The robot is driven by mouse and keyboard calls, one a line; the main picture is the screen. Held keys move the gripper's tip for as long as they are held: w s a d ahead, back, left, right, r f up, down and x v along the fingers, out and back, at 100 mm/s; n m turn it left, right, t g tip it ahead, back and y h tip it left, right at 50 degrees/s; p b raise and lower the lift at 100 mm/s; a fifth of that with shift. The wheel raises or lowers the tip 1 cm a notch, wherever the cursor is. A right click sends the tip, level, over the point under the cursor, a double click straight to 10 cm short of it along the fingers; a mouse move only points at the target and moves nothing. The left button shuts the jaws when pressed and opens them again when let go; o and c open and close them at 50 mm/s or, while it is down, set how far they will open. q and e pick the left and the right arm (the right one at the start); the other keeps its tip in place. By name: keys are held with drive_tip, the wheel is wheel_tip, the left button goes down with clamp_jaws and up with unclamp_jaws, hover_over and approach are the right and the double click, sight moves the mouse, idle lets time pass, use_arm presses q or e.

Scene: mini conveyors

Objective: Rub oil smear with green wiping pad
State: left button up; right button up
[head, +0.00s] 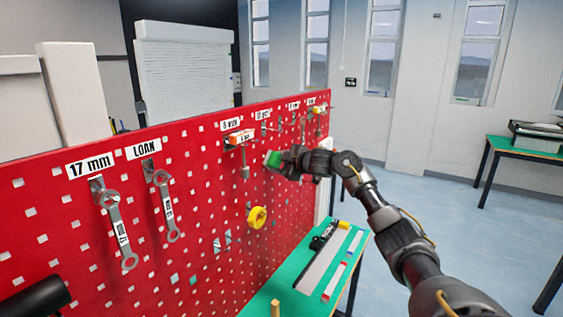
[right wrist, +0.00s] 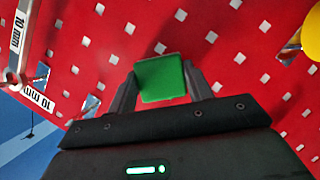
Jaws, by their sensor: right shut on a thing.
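The green wiping pad (head: 273,159) is held in my right gripper (head: 285,160), close to the red pegboard (head: 185,222). In the right wrist view the pad (right wrist: 161,78) sits between the two fingers of my right gripper (right wrist: 165,88), with the board's red face behind it. I cannot tell whether the pad touches the board. I cannot make out an oil smear for certain in either view. My left gripper is not in view; a dark part at the lower left of the head view may be my left arm.
Wrenches (head: 116,230) hang at the board's left, under labels. A yellow ring (head: 257,217) hangs below the pad, and an orange-and-white item (head: 241,136) is mounted to its upper left. A green-topped bench (head: 290,272) with tools stands below. Another table (head: 520,150) is far right.

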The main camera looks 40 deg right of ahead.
drive_tip(key=shift+s+a, duration=0.2)
drive_tip(key=shift+a, duration=0.55)
drive_tip(key=shift+s+a, duration=0.2)
drive_tip(key=shift+a, duration=0.55)
drive_tip(key=shift+a+p, duration=0.1)
drive_tip(key=shift+p, duration=0.2)
drive_tip(key=shift+s+a+r+p, duration=0.1)
drive_tip(key=shift+s+a+p, duration=0.2)
drive_tip(key=shift+a, duration=0.55)
drive_tip(key=shift+s+a+p, duration=0.25)
drive_tip(key=shift+s+a, duration=0.05)
drive_tip(key=shift+a, duration=0.55)
drive_tip(key=shift+d, duration=0.1)
approach(273, 165)
drive_tip(key=shift+w+a+f, duration=0.4)
drive_tip(key=shift+w+f, duration=0.15)
drive_tip(key=shift+f, duration=0.05)
drive_tip(key=shift+w+a+f, duration=0.35)
drive_tip(key=shift+w+f, duration=0.15)
drive_tip(key=shift+f, duration=0.15)
